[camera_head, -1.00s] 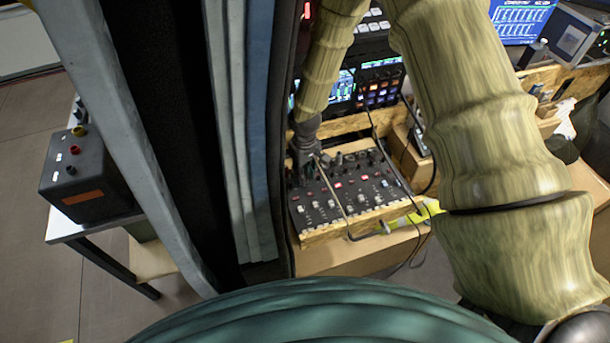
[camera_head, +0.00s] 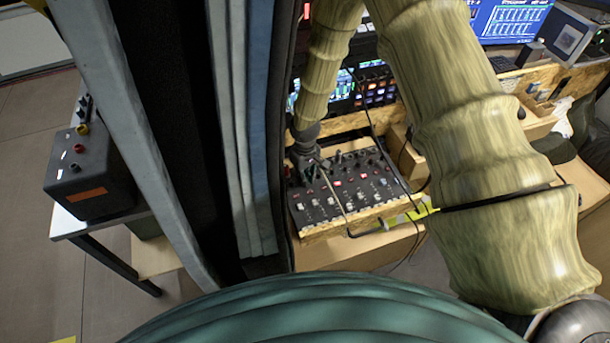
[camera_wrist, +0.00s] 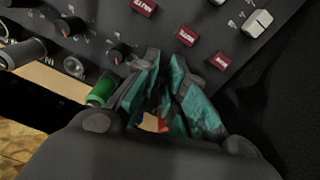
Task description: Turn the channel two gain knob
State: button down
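The mixer panel (camera_head: 345,204) lies on a wooden stand in the head view, with rows of small knobs and switches. My gripper (camera_head: 308,168) is at its left back edge. In the wrist view, my gripper (camera_wrist: 165,62) has its teal-padded fingers close together over the panel, with a narrow dark gap between them. A black knob with a red pointer (camera_wrist: 120,53) is just left of the fingertips, and another such knob (camera_wrist: 68,26) is further left. I cannot read which is channel two, nor tell whether anything is between the pads.
A green plug (camera_wrist: 103,90) and a grey plug (camera_wrist: 22,51) stick out near my left finger. Red buttons (camera_wrist: 187,36) and a white switch (camera_wrist: 257,22) sit on the panel. A cable (camera_head: 400,185) runs over the mixer. A black box (camera_head: 88,175) stands on a side table.

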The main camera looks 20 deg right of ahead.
jog(key=shift+w, duration=0.25)
jog(key=shift+n+b, duration=0.35)
jog(key=shift+n, duration=0.05)
jog(key=shift+n+b, duration=0.55)
jog(key=shift+n, duration=0.85)
jog(key=c, duration=1.7)
grip_release()
jog(key=shift+r, duration=0.1)
